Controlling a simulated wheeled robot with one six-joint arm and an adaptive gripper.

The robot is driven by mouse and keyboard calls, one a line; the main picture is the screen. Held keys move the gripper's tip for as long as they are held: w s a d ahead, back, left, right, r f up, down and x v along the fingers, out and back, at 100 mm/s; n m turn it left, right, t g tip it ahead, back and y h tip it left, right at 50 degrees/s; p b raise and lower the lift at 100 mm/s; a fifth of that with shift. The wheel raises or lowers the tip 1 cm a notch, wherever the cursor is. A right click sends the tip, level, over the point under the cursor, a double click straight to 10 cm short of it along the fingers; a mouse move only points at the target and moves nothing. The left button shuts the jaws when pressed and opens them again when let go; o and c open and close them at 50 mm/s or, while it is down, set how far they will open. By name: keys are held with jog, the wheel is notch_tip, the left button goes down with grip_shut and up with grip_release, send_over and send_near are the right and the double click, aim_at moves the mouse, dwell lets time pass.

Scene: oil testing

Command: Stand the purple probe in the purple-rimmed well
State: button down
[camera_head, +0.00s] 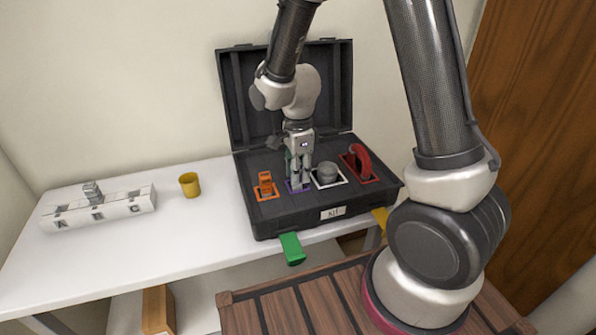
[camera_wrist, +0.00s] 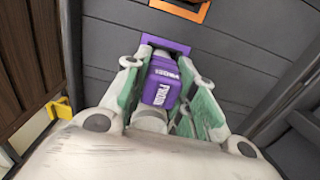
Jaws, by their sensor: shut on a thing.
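The purple probe (camera_wrist: 161,85), with white lettering on its side, is between the fingers of my gripper (camera_wrist: 165,62) in the wrist view. The fingers, with green inner pads, are shut on it. The purple-rimmed well (camera_wrist: 182,48) shows just beyond the probe's far end, partly covered by the probe and fingers. In the head view my gripper (camera_head: 298,180) points down into the open black case over the purple rim (camera_head: 288,186). The fingers hide the probe there. I cannot tell whether the probe's tip is inside the well.
In the case (camera_head: 320,213), an orange item (camera_head: 265,182) stands left of my gripper; a grey round item (camera_head: 327,172) and a red curved item (camera_head: 360,160) stand right. A yellow cup (camera_head: 189,185) and a white labelled block (camera_head: 120,207) are on the table's left.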

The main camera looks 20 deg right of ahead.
jog(key=shift+f, duration=0.55)
jog(key=c, duration=1.5)
grip_release()
jog(key=shift+o, duration=0.2)
jog(key=shift+r, duration=5.45)
